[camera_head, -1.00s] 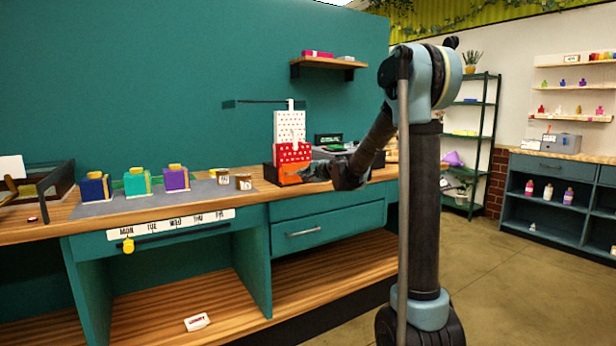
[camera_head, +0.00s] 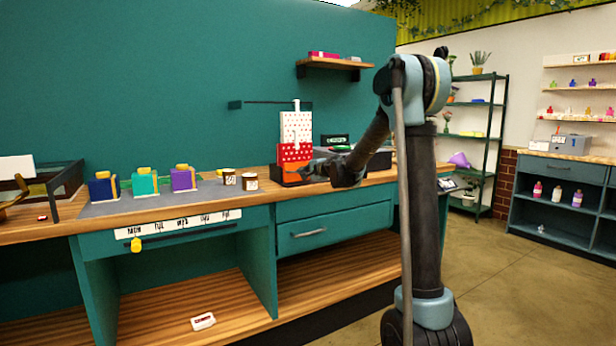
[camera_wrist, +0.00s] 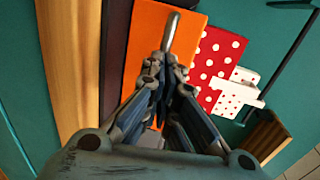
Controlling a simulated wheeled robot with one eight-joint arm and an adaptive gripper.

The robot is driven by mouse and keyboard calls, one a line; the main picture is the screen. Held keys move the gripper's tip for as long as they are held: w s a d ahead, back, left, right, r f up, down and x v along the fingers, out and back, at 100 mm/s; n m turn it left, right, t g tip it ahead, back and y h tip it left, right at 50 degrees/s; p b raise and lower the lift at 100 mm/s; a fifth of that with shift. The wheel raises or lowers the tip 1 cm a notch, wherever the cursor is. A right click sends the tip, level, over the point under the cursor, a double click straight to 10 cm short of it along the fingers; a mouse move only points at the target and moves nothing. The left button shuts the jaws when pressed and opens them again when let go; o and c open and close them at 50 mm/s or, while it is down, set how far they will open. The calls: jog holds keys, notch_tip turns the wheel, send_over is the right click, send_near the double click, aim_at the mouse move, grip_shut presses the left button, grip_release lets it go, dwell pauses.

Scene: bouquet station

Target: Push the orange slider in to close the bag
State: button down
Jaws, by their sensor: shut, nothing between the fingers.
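The orange slider (camera_head: 296,178) sits low at the front of the bag stand on the counter; it fills the middle of the wrist view (camera_wrist: 148,45) as a flat orange face. The bag (camera_head: 294,153) is red with white dots and stands upright behind it, with a white dotted part above; its red side also shows in the wrist view (camera_wrist: 218,62). My gripper (camera_head: 310,172) is shut and empty, close in front of the orange slider. In the wrist view its fingertips (camera_wrist: 163,68) overlap the orange face; I cannot tell whether they touch it.
The wooden counter (camera_head: 262,185) runs along the teal wall. Blue, teal and purple boxes (camera_head: 145,183) and two small brown jars (camera_head: 249,182) stand left of the bag. A dark box (camera_head: 375,160) is at its right. A closed drawer (camera_head: 335,228) lies below.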

jog(key=shift+w+a+r, duration=0.1)
jog(key=shift+w, duration=0.1)
jog(key=v, duration=1.4)
jog(key=s+d+f+n+g+h, duration=0.3)
jog(key=s+d+f, duration=0.4)
jog(key=s, duration=0.9)
jog(key=s+d+f+n+g+h, duration=0.3)
jog(key=s+d+f, duration=0.4)
jog(key=s, duration=0.9)
jog(key=s+d+f+n+g+h, duration=0.3)
jog(key=s+d+f, duration=0.5)
jog(key=s+f, duration=0.4)
jog(key=s+n+g, duration=0.1)
jog(key=s+n, duration=0.1)
jog(key=s, duration=0.2)
jog(key=shift+g, duration=0.3)
jog(key=shift+d, duration=0.1)
